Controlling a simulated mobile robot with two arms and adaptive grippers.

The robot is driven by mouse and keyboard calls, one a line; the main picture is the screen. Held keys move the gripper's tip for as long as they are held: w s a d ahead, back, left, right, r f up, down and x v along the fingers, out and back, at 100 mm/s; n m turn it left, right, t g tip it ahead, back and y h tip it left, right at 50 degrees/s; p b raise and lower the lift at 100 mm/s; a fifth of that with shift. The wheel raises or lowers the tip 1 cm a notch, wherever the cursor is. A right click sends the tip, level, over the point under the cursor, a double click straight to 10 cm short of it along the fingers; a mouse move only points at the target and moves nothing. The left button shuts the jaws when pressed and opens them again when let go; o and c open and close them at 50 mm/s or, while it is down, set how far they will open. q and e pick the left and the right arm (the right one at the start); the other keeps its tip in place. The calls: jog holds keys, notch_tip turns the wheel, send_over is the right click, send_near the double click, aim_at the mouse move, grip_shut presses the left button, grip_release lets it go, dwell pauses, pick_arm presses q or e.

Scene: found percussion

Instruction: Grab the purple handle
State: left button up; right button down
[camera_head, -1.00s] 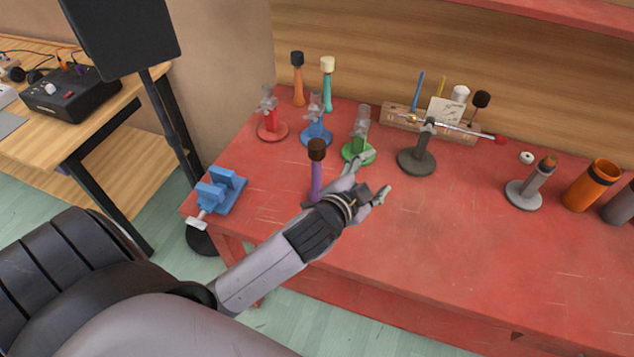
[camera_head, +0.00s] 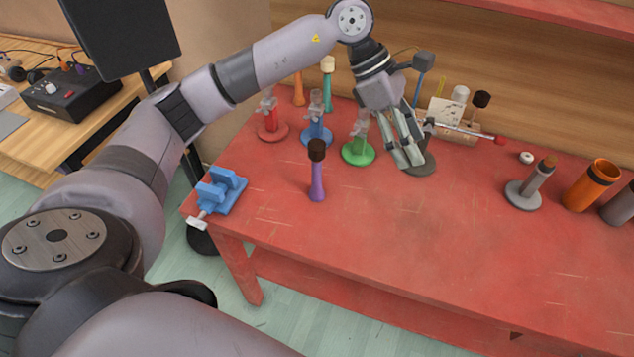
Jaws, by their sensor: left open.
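The purple handle (camera_head: 317,187) stands upright on the red table, topped by a dark brown head (camera_head: 316,150). It is fully in view, with nothing touching it. My left gripper (camera_head: 409,162) is open, fingers pointing down, to the right of the handle and a little farther back. It is clearly apart from the handle, and its fingers cover part of a dark grey round stand (camera_head: 425,168). My right gripper is not in view.
A green-based stand (camera_head: 358,154) is between the handle and my gripper. Blue (camera_head: 317,138) and red (camera_head: 272,132) stands are behind the handle. A blue vise (camera_head: 221,190) is at the left table edge. The front middle of the red table (camera_head: 400,235) is clear.

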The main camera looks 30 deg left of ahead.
pick_arm(q)
jog(key=w+a+r+y, duration=0.15)
jog(key=a+y, duration=0.35)
jog(key=a, duration=0.7)
notch_tip(320, 180, up, 2)
jog(key=r+n+y, duration=0.1)
jog(key=y, duration=0.2)
send_over(316, 144)
notch_tip(316, 144, down, 12)
jog(key=p, duration=0.2)
jog(key=shift+w+r+p, duration=0.1)
jog(key=shift+r+p, duration=0.15)
jog(key=shift+p, duration=0.05)
jog(key=shift+f+p, duration=0.5)
jog(key=shift+f, duration=0.05)
notch_tip(316, 144, down, 4)
jog(key=shift+d+r+p, duration=0.1)
jog(key=shift+r+p, duration=0.1)
jog(key=shift+p, duration=0.7)
jog(key=shift+f, duration=0.45)
grip_shut()
